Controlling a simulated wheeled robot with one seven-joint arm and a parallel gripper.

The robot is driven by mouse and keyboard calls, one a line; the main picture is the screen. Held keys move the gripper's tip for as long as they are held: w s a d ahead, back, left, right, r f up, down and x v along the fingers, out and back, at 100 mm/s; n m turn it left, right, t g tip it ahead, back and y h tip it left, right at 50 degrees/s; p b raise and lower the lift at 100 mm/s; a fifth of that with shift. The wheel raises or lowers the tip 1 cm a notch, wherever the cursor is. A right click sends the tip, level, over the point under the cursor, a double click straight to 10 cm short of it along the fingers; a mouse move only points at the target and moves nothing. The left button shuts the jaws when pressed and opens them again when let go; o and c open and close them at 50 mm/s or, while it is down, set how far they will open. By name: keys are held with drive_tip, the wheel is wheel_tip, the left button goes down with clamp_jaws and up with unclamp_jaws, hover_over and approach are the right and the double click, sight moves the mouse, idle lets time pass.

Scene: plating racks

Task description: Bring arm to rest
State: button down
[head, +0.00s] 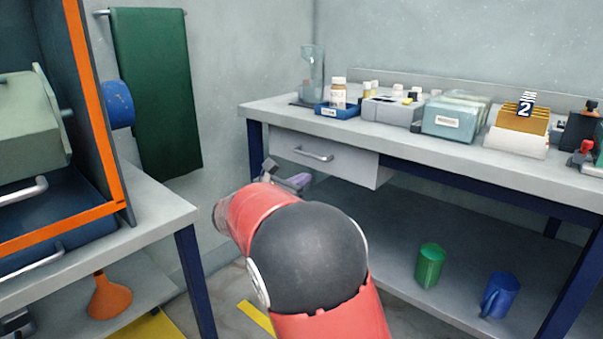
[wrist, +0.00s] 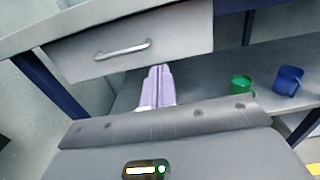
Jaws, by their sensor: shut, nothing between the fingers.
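My gripper (head: 297,181) is in front of the bench at the right in the head view, just below and before the drawer. My red and dark arm hides part of it there. In the wrist view its pale purple fingers (wrist: 160,72) are together, with nothing between them. They point towards the space under the drawer (wrist: 130,45), below its metal handle. I cannot tell whether they touch anything.
The bench (head: 440,150) carries a blue tray, boxes and a card file. A green mug (head: 430,265) and a blue mug (head: 500,294) stand on its lower shelf. A left table (head: 150,207) holds an orange-edged cabinet, with an orange funnel (head: 109,296) below.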

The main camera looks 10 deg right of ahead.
drive_tip(key=s+d+f+m+g+y, duration=0.2)
drive_tip(key=s+d+m+g+y, duration=0.15)
drive_tip(key=s+m, duration=0.4)
drive_tip(key=s+d+f+m+g+y, duration=0.2)
drive_tip(key=s+d+m+g, duration=0.15)
drive_tip(key=s, duration=0.65)
drive_tip(key=s+a+f+m+t+y, duration=0.1)
drive_tip(key=s+a+f+m+y, duration=0.1)
drive_tip(key=s+a+m+y, duration=0.2)
drive_tip(key=s+a+f+m+t+y, duration=0.1)
drive_tip(key=s+a+f+m+y, duration=0.2)
drive_tip(key=s+m, duration=0.7)
drive_tip(key=s+a+y, duration=0.2)
drive_tip(key=s, duration=0.3)
drive_tip(key=shift+s, duration=0.3)
